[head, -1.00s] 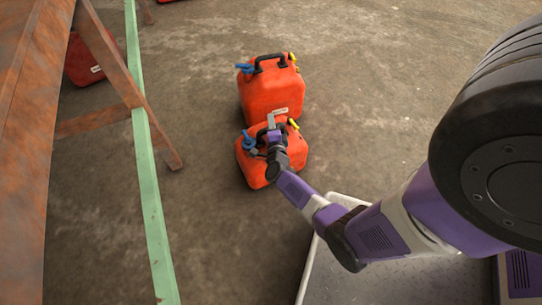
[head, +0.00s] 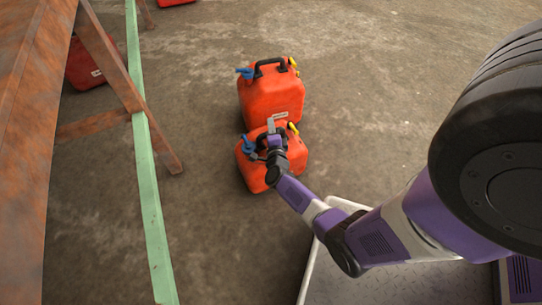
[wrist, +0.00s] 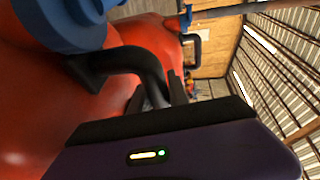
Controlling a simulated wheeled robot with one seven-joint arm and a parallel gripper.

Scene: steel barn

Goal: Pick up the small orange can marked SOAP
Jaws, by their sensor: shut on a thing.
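The small orange can (head: 252,173) stands on the concrete floor in the head view, with a blue spout part and a yellow cap on top. My gripper (head: 274,136) is at its top. In the wrist view my gripper (wrist: 165,95) is shut on the can's black handle (wrist: 128,60), and the can's orange body (wrist: 60,110) fills the left side. My gripper and wrist hide part of the can, and I cannot read its label. I cannot tell whether the can is clear of the floor.
A larger orange can (head: 272,98) stands right behind the small one, close to it. A red can (head: 88,65) is at the left behind a rusty wooden trestle (head: 120,70) with a green rail (head: 150,205). The floor to the right is clear.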

